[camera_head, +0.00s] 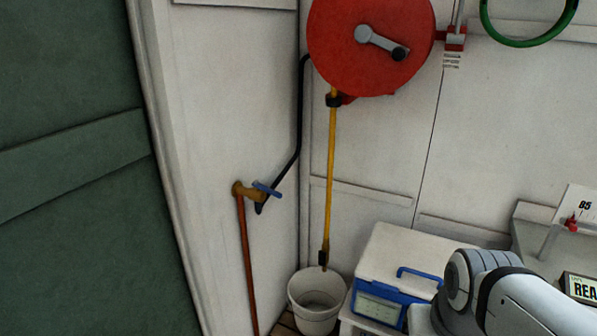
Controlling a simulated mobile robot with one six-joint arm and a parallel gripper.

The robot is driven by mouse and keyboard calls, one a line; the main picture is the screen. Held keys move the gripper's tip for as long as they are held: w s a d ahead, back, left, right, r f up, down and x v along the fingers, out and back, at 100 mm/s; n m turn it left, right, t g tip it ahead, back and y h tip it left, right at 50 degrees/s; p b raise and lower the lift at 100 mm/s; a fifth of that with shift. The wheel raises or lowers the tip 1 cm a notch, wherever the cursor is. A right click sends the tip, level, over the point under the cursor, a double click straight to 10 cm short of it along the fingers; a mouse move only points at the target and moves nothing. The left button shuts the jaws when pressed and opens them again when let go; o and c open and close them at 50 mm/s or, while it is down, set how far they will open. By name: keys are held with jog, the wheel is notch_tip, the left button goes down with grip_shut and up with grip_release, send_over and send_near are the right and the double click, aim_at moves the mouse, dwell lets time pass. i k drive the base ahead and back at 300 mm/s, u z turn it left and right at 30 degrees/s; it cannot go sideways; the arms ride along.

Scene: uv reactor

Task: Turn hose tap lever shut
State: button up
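The hose tap (248,192) is a brass fitting on the white wall panel, left of the middle in the head view. Its blue lever (267,189) sticks out to the right and slopes slightly down; whether it stands open or shut I cannot tell. A copper-coloured pipe (246,265) runs down from the tap, and a black hose (300,120) runs from it up to the red reel. My arm shows at the bottom right, well apart from the tap. My gripper is not in view.
A red hose reel (345,65) hangs above, with a yellow hose (331,180) reaching down to a white bucket (315,312). A blue and white cooler box (395,268) stands right of the bucket. A green door (75,190) fills the left. The wall around the lever looks clear.

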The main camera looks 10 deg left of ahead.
aim_at(256, 183)
jog(key=u, duration=0.95)
jog(key=k, duration=0.95)
jog(key=z, duration=0.65)
jog(key=i, duration=1.4)
jog(key=u, duration=0.4)
